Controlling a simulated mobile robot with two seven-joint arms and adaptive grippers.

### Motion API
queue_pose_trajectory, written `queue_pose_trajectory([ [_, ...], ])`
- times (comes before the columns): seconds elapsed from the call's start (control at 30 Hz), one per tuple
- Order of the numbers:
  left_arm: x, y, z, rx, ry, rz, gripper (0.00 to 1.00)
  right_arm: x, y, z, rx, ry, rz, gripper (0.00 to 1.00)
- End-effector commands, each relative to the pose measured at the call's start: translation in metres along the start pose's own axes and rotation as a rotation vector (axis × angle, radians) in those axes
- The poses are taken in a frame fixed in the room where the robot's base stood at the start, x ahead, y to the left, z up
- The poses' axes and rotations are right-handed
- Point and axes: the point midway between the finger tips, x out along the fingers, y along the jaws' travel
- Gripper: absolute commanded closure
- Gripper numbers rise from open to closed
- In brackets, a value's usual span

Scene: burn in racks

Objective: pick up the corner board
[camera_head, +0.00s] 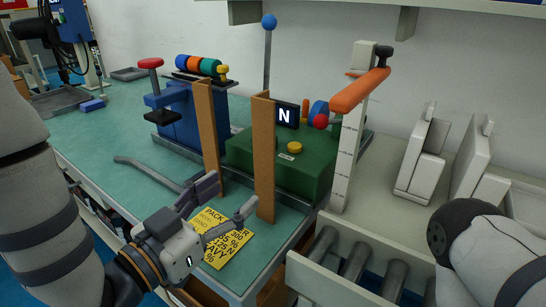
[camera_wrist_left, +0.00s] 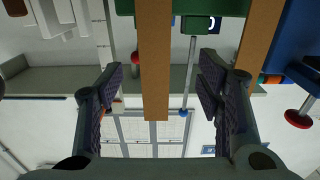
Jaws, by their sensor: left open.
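Two tall brown corner boards stand upright on the green worktop in the head view, a left one (camera_head: 207,140) and a right one (camera_head: 264,150). My left gripper (camera_head: 228,203) is open and empty, low in front of the right board. In the left wrist view, which looks upside down, that board (camera_wrist_left: 154,60) shows between the spread fingers (camera_wrist_left: 163,85), with no visible contact. The other board (camera_wrist_left: 259,42) shows outside them to the right. My right gripper is out of view; only part of my right arm shows.
A green machine (camera_head: 285,165) with an "N" display stands behind the right board, and a blue press (camera_head: 178,118) behind the left one. A yellow printed card (camera_head: 222,238) lies under the gripper. A roller conveyor (camera_head: 355,268) is to the right.

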Motion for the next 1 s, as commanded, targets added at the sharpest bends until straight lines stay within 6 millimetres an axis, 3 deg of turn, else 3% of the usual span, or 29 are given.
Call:
queue_pose_trajectory([
  [0.1, 0.027, 0.001, 0.000, 0.002, 0.001, 0.002, 0.40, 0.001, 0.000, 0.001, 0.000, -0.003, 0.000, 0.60],
  [0.5, 0.090, 0.007, 0.004, 0.000, -0.002, 0.000, 0.40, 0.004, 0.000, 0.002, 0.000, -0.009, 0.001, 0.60],
  [0.77, 0.097, 0.007, 0.003, 0.000, -0.003, -0.002, 0.40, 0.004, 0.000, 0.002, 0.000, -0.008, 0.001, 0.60],
  [0.87, 0.096, 0.007, 0.003, 0.000, -0.003, -0.001, 0.58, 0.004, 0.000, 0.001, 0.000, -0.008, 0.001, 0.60],
  [1.0, 0.096, 0.007, 0.003, 0.000, -0.003, -0.002, 0.90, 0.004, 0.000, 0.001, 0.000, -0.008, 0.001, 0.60],
])
